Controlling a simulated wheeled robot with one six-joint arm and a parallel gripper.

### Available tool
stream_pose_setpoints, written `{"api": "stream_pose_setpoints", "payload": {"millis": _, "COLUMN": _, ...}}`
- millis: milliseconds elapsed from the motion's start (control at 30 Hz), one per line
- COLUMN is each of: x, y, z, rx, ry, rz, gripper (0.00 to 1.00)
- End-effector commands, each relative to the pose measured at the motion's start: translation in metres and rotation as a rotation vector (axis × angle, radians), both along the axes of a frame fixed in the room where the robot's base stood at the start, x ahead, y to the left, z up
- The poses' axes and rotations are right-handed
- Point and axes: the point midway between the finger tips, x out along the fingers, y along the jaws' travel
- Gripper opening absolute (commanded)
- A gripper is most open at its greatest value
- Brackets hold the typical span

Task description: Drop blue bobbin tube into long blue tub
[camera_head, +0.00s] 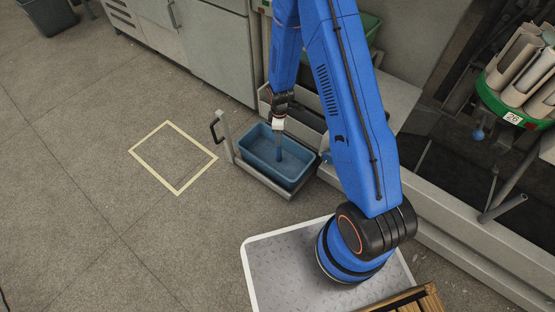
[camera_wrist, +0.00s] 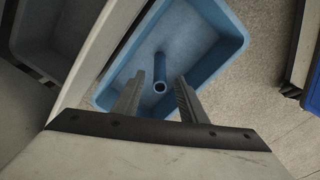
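The long blue tub (camera_head: 256,165) is a light-blue rectangular bin on a low cart, and it also fills the middle of the wrist view (camera_wrist: 226,62). The blue bobbin tube (camera_head: 280,155) is a small dark-blue cylinder inside the tub's outline. In the wrist view the tube (camera_wrist: 159,67) shows its round open end towards me. My gripper (camera_head: 280,137) points down over the tub. In the wrist view its two fingers (camera_wrist: 160,84) are apart, with a gap on each side of the tube. I cannot tell whether the tube touches the tub floor.
The cart has a black handle (camera_head: 216,127) at its left. A yellow taped rectangle (camera_head: 150,134) marks empty floor further left. Grey cabinets (camera_head: 213,45) stand behind. At right is the machine with a green holder (camera_head: 498,103) of cones. A white-edged plate (camera_head: 285,272) lies in front.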

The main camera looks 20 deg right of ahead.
Motion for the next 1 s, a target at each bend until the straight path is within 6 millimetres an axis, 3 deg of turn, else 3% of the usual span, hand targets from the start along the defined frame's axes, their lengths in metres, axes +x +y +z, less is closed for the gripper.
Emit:
{"api": "stream_pose_setpoints", "payload": {"millis": 267, "x": 0.001, "y": 0.000, "z": 0.030, "rx": 0.001, "ry": -0.004, "rz": 0.000, "gripper": 0.38}}
{"api": "stream_pose_setpoints", "payload": {"millis": 1000, "x": 0.001, "y": 0.000, "z": 0.149, "rx": 0.001, "ry": -0.004, "rz": 0.000, "gripper": 0.38}}
